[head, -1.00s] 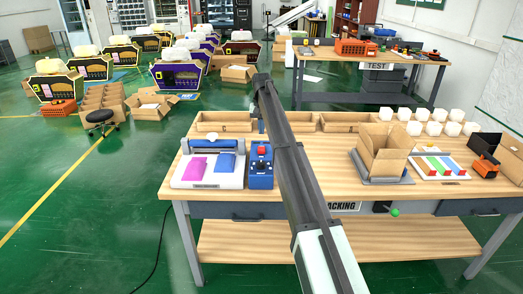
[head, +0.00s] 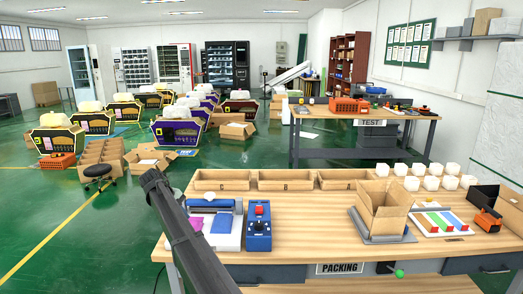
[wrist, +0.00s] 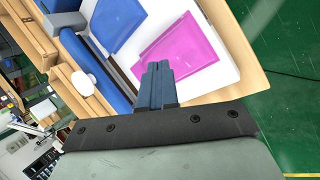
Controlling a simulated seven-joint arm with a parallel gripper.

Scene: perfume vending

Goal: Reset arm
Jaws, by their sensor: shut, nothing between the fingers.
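My gripper (wrist: 157,70) shows in the wrist view with its two blue-grey fingers together and nothing between them. It is above the white sealing tray, apart from the pink pouch (wrist: 185,52) and the blue pouch (wrist: 117,22) lying there. In the head view my dark arm reaches up from the bottom to the left of the packing table (head: 305,215), covering part of the white tray (head: 228,238). The gripper itself cannot be made out in the head view.
A blue box with a red button (head: 259,228) stands right of the tray. Wooden bins (head: 285,181) line the table's back. An open carton (head: 382,207) stands at the right, beside a tray of coloured strips (head: 438,223). The table's middle is clear.

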